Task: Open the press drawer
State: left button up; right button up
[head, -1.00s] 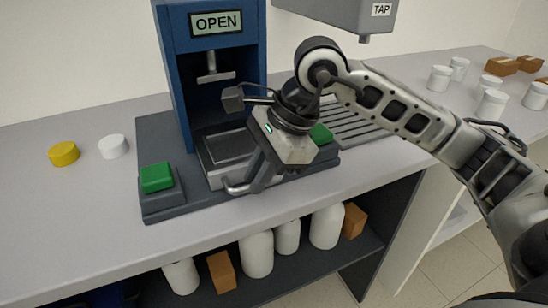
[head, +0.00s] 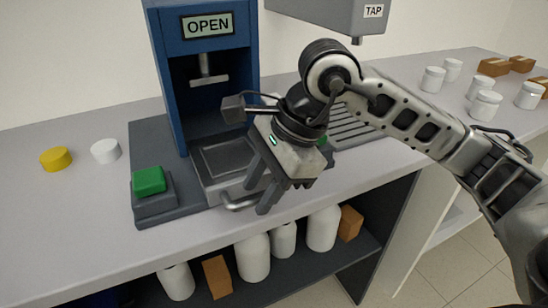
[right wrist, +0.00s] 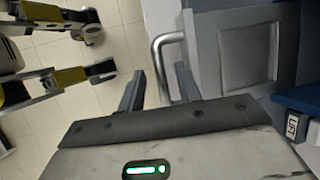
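The blue press (head: 168,70) stands on the bench with an "OPEN" display. Its grey drawer (head: 225,158), with a recessed square top, sticks out at the front of the press. The bent metal handle (head: 238,203) is on the drawer's front. My right gripper (head: 256,200) is at the handle's right end, fingers apart and pointing down toward the front. The drawer's panel (right wrist: 250,50) is to the right. My left gripper is not in view.
A yellow lid (head: 56,159) and a white lid (head: 105,151) lie at left. The tap housing (head: 335,14) hangs above. White bottles (head: 253,258) stand on the shelf below.

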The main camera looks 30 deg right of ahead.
jog(key=v, duration=1.5)
jog(key=shift+r+p, duration=0.3)
jog(key=shift+p, duration=0.15)
jog(key=shift+s, duration=0.1)
